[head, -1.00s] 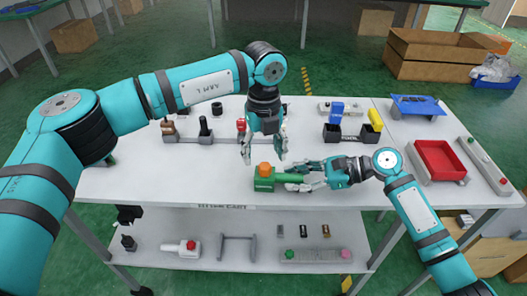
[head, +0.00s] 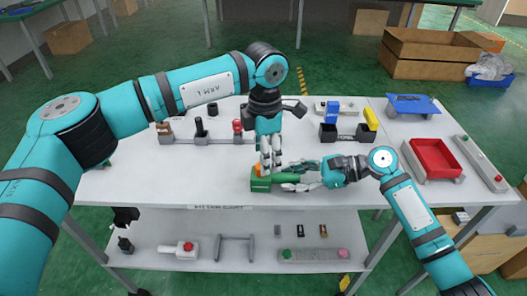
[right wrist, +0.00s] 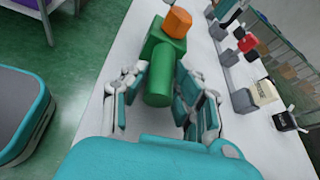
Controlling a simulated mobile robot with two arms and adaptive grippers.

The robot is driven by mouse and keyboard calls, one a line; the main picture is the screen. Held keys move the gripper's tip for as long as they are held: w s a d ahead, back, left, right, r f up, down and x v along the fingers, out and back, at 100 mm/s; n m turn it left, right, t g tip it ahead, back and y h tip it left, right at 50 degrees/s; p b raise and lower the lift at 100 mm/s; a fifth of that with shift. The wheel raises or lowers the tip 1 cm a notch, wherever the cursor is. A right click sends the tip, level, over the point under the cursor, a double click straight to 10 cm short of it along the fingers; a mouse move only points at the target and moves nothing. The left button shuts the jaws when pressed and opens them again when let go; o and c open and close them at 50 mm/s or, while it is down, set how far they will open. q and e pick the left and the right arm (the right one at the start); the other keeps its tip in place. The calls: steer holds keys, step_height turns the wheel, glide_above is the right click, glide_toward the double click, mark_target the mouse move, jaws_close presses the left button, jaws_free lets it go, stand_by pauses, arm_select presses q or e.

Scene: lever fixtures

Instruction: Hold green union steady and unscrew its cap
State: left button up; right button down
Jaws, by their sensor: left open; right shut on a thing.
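The green union (head: 261,184) lies near the front middle of the white table, its tube pointing right. Its orange cap (head: 259,169) sits on top and is partly covered by my left gripper. My left gripper (head: 269,160) points down from above, its fingertips at the cap, and it is open; contact cannot be told. My right gripper (head: 300,178) comes from the right and is shut on the green union's tube. In the right wrist view the union (right wrist: 159,75) lies between the two fingers (right wrist: 158,98), with the orange cap (right wrist: 177,21) at its far end.
A row of lever fixtures (head: 198,134) stands behind on the left. A black holder with blue and yellow blocks (head: 347,133) stands at the back. A red tray (head: 436,157) is at the right. The table left of the union is clear.

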arm_select(q)
steer(key=m, duration=0.4)
steer(key=shift+s, duration=0.1)
steer(key=shift+f, duration=1.55)
